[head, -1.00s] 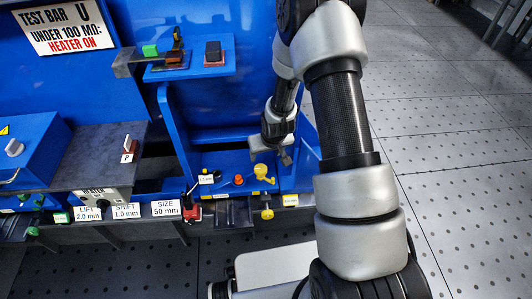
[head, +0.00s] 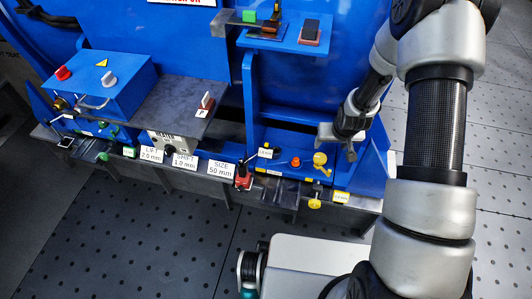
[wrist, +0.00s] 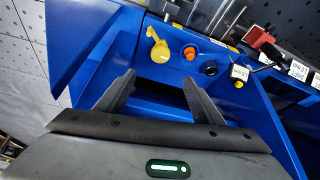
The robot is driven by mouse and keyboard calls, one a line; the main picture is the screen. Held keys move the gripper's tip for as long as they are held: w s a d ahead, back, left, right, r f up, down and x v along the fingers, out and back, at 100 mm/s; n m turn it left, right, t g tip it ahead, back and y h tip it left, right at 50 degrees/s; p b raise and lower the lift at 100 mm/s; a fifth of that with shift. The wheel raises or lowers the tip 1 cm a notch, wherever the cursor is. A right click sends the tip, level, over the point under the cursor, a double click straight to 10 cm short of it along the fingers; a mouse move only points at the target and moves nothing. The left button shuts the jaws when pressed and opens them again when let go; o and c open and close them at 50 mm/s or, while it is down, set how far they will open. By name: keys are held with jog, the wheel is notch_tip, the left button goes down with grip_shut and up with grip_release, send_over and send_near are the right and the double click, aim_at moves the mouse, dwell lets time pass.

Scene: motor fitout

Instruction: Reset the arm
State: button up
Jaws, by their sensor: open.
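My gripper (wrist: 160,95) is open and empty in the wrist view, its two dark fingers spread apart with blue bench surface between them. In the head view my gripper (head: 347,150) hangs above the right end of the blue bench, close to the yellow lever. The yellow lever (wrist: 158,45) lies beyond the fingertips in the wrist view, apart from them, and also shows in the head view (head: 320,160). An orange-red button (wrist: 189,53) is beside it.
A blue box (head: 107,84) with a red knob and a grey knob stands at the left. Labels (head: 221,169) line the front edge near a red-handled clamp (head: 243,180). A shelf (head: 285,39) sits above the bay. Perforated floor (head: 130,230) lies clear in front.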

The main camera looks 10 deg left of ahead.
dwell(0.5)
jog(key=w+r+v, duration=0.1)
jog(key=w+v, duration=0.1)
jog(key=v, duration=1)
jog(key=w+d+r+v, duration=0.1)
jog(key=w+v, duration=0.1)
jog(key=v, duration=1.1)
jog(key=s+r+m+t, duration=0.1)
jog(key=s+r, duration=0.6)
jog(key=s, duration=0.4)
jog(key=s+r, duration=0.7)
jog(key=s, duration=0.3)
notch_tip(320, 180, up, 23)
jog(key=p, duration=2.3)
jog(key=shift+s+h, duration=0.2)
jog(key=shift+h, duration=0.1)
jog(key=shift+s+a+f+m, duration=0.1)
jog(key=shift+f+m, duration=0.05)
jog(key=shift+m, duration=0.15)
